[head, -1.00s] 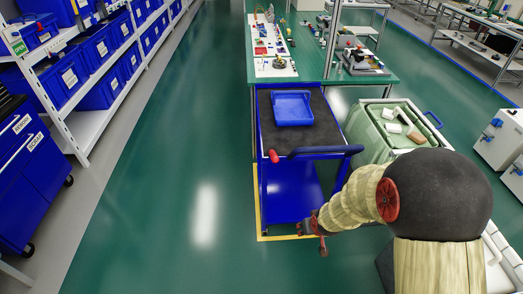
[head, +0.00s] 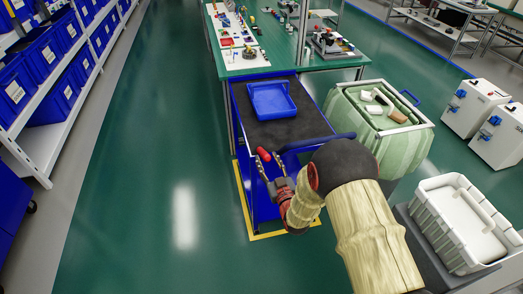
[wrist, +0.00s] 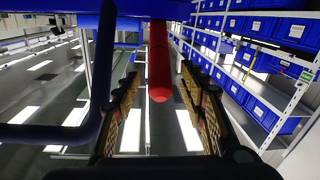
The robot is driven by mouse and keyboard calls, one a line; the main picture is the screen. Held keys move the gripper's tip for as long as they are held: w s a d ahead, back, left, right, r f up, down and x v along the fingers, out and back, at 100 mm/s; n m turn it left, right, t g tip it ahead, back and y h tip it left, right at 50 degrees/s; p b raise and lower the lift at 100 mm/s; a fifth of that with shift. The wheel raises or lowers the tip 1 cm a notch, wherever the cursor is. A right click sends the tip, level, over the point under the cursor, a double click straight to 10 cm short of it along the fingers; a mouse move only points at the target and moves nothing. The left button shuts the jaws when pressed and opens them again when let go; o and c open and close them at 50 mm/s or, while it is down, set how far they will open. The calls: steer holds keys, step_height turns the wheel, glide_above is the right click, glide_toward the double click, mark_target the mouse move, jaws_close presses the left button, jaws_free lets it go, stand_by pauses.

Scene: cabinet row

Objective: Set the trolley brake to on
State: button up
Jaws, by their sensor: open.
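The blue trolley (head: 287,131) stands in front of the green workbench, with a dark top mat and a blue push handle (head: 318,143) at its near end. The brake lever is a red grip (head: 264,155) at the near left of the trolley, beside the handle. My gripper (head: 267,169) is at the near end of the trolley, just below the red grip. In the wrist view the red lever (wrist: 160,65) hangs down between the two open fingers (wrist: 158,105), with a gap on each side. No contact shows. The handle also shows at the left of the wrist view.
A blue tray (head: 271,101) lies on the trolley top. A green-lined bin (head: 376,125) stands to the right of the trolley. A white crate (head: 459,225) is at the lower right. Shelves with blue bins (head: 66,95) line the left, with open floor between.

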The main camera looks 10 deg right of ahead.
mark_target(263, 152)
steer(key=w, duration=0.2)
steer(key=w+b, duration=0.1)
steer(key=w, duration=0.1)
steer(key=w+b, duration=0.1)
steer(key=w, duration=0.1)
steer(key=shift+w+a, duration=0.25)
steer(key=shift+w, duration=0.05)
steer(key=shift+c, duration=0.7)
jaws_close()
